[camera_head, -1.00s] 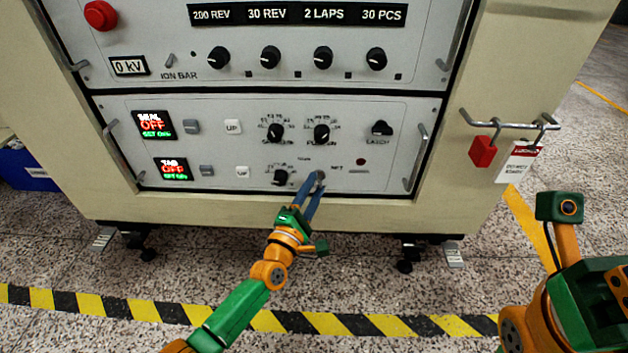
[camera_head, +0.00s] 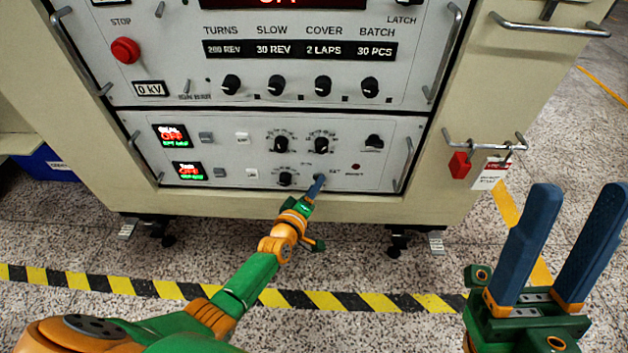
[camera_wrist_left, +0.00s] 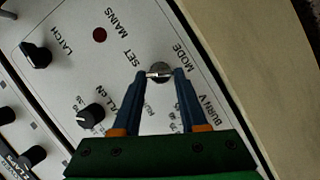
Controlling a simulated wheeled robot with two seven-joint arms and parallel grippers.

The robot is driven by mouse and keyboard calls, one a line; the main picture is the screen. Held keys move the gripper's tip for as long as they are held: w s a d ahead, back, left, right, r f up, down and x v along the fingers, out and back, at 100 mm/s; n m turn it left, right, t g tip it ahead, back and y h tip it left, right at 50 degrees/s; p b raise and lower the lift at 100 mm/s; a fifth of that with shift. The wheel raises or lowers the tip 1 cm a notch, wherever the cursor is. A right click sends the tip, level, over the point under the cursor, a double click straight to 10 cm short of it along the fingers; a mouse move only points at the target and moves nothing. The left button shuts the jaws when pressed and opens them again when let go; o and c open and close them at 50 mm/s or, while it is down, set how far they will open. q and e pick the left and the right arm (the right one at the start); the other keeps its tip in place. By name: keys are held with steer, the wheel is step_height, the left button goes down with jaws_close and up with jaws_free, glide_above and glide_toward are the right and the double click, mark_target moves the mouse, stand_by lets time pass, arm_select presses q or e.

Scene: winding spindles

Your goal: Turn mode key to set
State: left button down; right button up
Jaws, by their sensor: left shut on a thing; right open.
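The mode key is a small round metal key switch on the lower grey panel (camera_head: 385,124). In the left wrist view the mode key (camera_wrist_left: 160,72) sits between the words SET and MODE, with its flat bow lying across the picture. My left gripper (camera_head: 319,182) reaches up to it from below. In the left wrist view my left gripper (camera_wrist_left: 161,76) is shut on the key's bow, one blue finger on each side. In the head view the fingers hide most of the key. My right gripper (camera_head: 562,205) is open and empty at the right, well away from the panel.
A black knob (camera_head: 286,179) is just left of the key, and a small dark red lamp (camera_head: 355,166) is to its right. A metal handle (camera_head: 404,165) edges the panel. A red padlock (camera_head: 459,165) and tag hang at the right. The floor in front is open.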

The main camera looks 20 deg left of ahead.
arm_select(q)
steer(key=shift+d+r+m+g+y+p, duration=0.1)
steer(key=shift+m+g+y+p, duration=0.45)
steer(key=shift+m+p, duration=0.85)
arm_select(e)
steer(key=w+f+m+g+h, duration=0.3)
steer(key=w+f+g+h, duration=0.5)
steer(key=f, duration=0.9)
steer(key=shift+w+f+m+g+h, duration=0.3)
steer(key=shift+w+g+h, duration=0.1)
steer(key=shift+w+g, duration=1.55)
steer(key=shift+w+r+t, duration=0.1)
steer(key=shift+w+t, duration=0.1)
steer(key=shift+t, duration=0.05)
arm_select(q)
steer(key=shift+c, duration=2.2)
jaws_free()
